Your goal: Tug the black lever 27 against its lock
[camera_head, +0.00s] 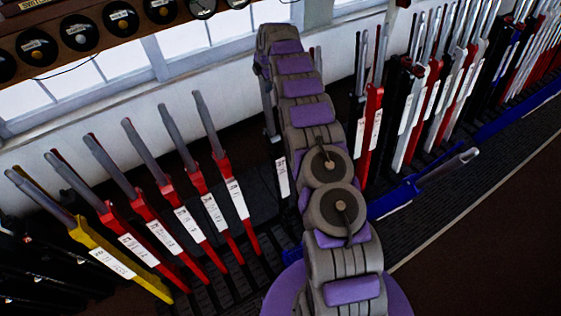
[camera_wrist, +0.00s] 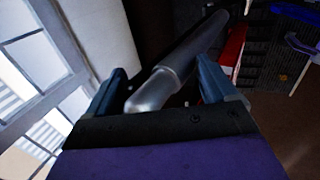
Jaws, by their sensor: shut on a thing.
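The black lever (camera_head: 282,178) stands behind my arm in the head view, with a white plate on its front and a grey metal handle above. The exact contact of the fingers is hard to see. In the head view my arm hides the gripper and part of the lever.
Red levers (camera_head: 222,205) and a yellow lever (camera_head: 115,262) stand close on the left. More red levers (camera_head: 370,130) and a blue lever (camera_head: 405,195), tilted forward, are on the right. Windows (camera_head: 110,65) and a dial shelf (camera_head: 60,38) lie behind. Open floor (camera_head: 490,250) is front right.

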